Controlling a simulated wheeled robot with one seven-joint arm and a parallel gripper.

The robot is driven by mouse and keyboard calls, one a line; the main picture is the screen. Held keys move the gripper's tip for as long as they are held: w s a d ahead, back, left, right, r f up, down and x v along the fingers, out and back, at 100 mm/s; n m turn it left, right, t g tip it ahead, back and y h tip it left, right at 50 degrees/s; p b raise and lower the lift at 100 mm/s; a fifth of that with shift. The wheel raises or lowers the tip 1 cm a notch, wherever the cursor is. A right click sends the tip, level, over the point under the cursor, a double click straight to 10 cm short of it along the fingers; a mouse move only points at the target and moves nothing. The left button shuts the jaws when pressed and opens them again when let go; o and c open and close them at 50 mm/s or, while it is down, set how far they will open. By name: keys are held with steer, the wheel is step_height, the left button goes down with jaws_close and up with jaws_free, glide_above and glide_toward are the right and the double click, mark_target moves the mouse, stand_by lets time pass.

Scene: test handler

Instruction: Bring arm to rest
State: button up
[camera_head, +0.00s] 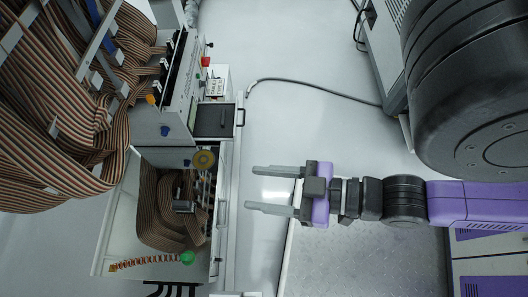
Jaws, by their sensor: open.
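My gripper (262,189) is open and empty, with its two grey fingers apart and pointing left. It hangs in the middle of the head view, with my black and purple arm reaching in from the right. The fingertips are just right of the test handler's edge in the picture. I cannot tell how far they are from it in depth. The test handler (178,120) stands on the left with thick striped ribbon cables (55,110) around it.
An open bay (125,230) at lower left holds more ribbon cable and a green knob (187,258). A grey hose (310,85) runs across the pale floor to a cabinet (385,50) at upper right. A metal plate (350,265) lies below my gripper in the picture. The upper middle floor is otherwise clear.

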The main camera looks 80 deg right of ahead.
steer(key=shift+r, duration=0.2)
